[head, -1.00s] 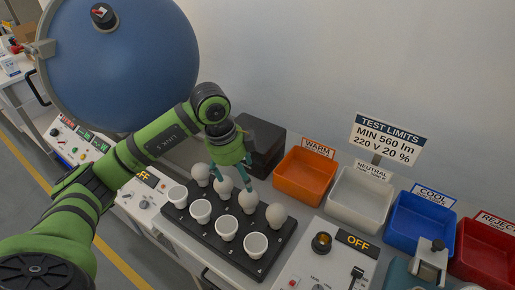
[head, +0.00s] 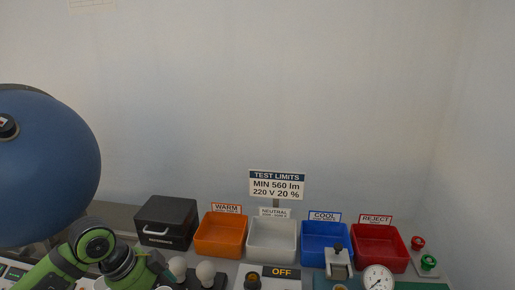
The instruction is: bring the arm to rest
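My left arm comes in at the bottom left. My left gripper (head: 160,268) is at the bottom edge, just left of the white bulbs; its fingertips are not clearly visible. One white bulb (head: 178,267) stands close beside the gripper and another bulb (head: 206,272) stands to its right. The rack under them is mostly cut off by the frame. My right gripper is not in view.
A big blue sphere (head: 45,165) stands at the left. Behind the bulbs are a black box (head: 167,222), an orange bin (head: 221,250), a white bin (head: 271,253), a blue bin (head: 325,258) and a red bin (head: 379,262). A dial gauge (head: 378,278) is at the front right.

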